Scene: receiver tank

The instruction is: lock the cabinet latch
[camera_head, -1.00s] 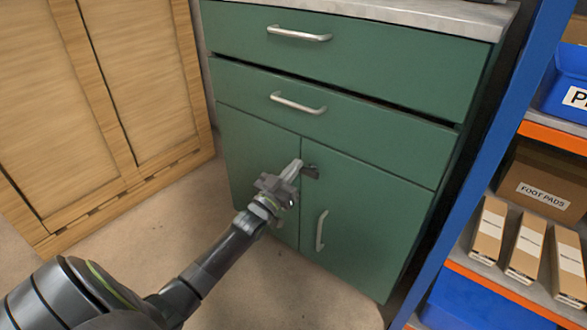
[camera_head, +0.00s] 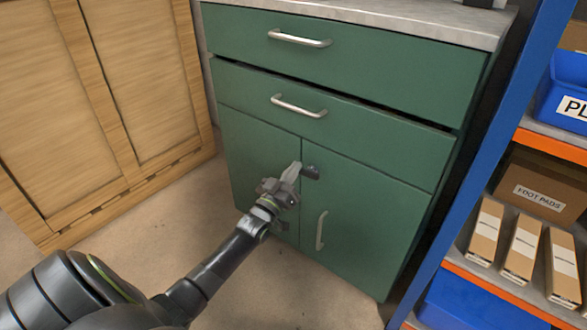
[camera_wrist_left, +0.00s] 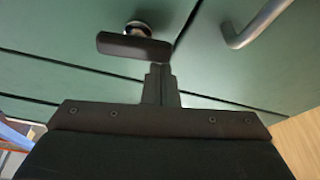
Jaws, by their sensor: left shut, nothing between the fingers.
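The green cabinet (camera_head: 365,210) has two drawers above two doors. The dark latch (camera_head: 311,171) sits near the top of the seam between the doors, on the right door's side. In the left wrist view the latch (camera_wrist_left: 135,47) is a dark flat bar on a round metal pivot, its long side roughly level in that picture. My left gripper (camera_head: 295,170) is shut and empty, its tips just left of the latch. In the wrist view its fingers (camera_wrist_left: 159,85) point at the bar's end; I cannot tell whether they touch it. My right gripper is not in view.
The right door's handle (camera_head: 321,230) hangs below the latch, and a drawer handle (camera_head: 299,105) is above. A blue-framed shelf (camera_head: 490,150) with boxes stands close on the right. A wooden cabinet (camera_head: 110,90) stands on the left. Bare floor lies in front.

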